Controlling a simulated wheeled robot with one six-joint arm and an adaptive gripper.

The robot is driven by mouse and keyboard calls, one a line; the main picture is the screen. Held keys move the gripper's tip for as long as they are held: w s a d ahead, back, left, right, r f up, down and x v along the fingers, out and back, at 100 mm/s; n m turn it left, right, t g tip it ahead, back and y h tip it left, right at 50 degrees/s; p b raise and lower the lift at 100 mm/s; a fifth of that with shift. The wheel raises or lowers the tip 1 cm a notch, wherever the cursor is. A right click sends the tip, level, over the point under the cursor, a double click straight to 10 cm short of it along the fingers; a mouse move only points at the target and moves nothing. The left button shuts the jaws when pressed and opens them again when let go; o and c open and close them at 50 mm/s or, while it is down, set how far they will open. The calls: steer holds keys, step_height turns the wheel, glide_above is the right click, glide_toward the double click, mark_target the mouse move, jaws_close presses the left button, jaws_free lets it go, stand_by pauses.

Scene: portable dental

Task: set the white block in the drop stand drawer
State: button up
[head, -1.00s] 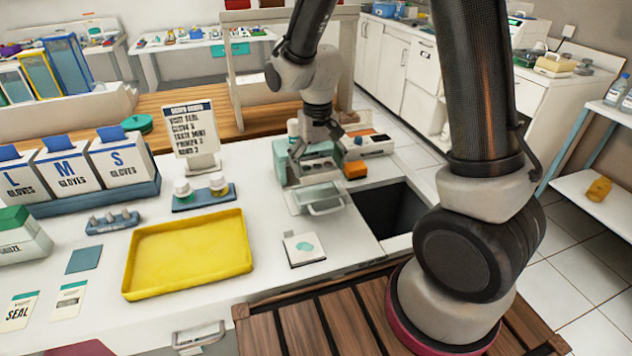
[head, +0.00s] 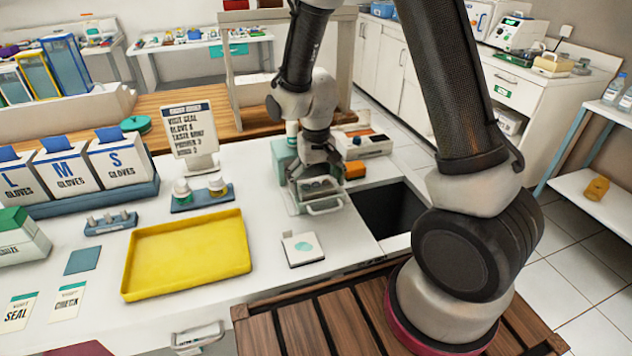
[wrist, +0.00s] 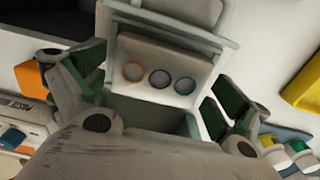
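The drop stand (head: 285,157), teal and white, stands at the counter's right end with its drawer (head: 324,207) pulled out toward me. The drawer's handle and rim also show at the top of the wrist view (wrist: 172,20). My gripper (wrist: 155,85) is low over the drawer. Its fingers are spread on either side of the block, with a narrow gap showing at the right one.
A dark opening (head: 388,212) in the counter lies right of the drawer. A white pad (head: 303,248) and a yellow tray (head: 188,255) lie in front and left. Two small bottles (head: 181,190) and a sign (head: 191,135) stand left.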

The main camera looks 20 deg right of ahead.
step_height(320, 180, up, 13)
steer(key=s+d+r+t, duration=0.2)
steer(key=s+d+r, duration=0.5)
steer(key=s, duration=0.3)
steer(key=s+d+r+t, duration=0.2)
steer(key=s+d+r, duration=0.4)
steer(key=s+d, duration=0.2)
steer(key=shift+s+r, duration=0.4)
steer(key=shift+s, duration=0.65)
